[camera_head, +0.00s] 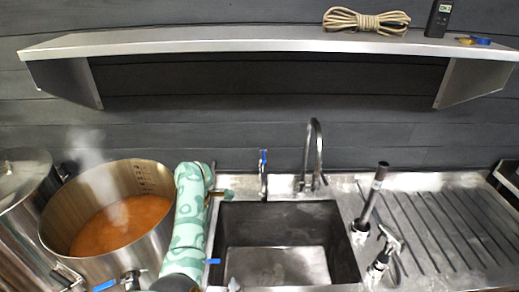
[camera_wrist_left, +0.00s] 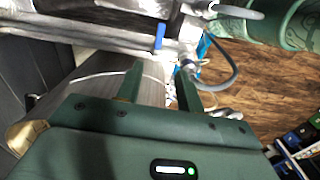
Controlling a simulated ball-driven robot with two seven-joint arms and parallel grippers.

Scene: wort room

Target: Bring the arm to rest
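My left gripper (camera_wrist_left: 158,78) shows in the wrist view as a dark green body with two fingers standing apart. It is open, and I see nothing held between the fingers. Beyond them are a metal cylinder, pipework and a blue valve handle (camera_wrist_left: 158,36); I cannot tell whether the fingers touch any of it. In the head view a mint-green patterned sleeve, which looks like my left arm, stands between the steaming pot (camera_head: 60,222) and the sink (camera_head: 345,240). The left fingers are not clear there. My right gripper is in neither view.
A metal shelf (camera_head: 250,40) spans the wall, with a rope coil (camera_head: 366,21) and a dark handheld meter (camera_head: 438,18) on it. A tall tap (camera_head: 315,155) stands behind the sink. A ribbed drainboard (camera_head: 445,230) lies right. A grey hose (camera_wrist_left: 228,68) curves beside the left gripper.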

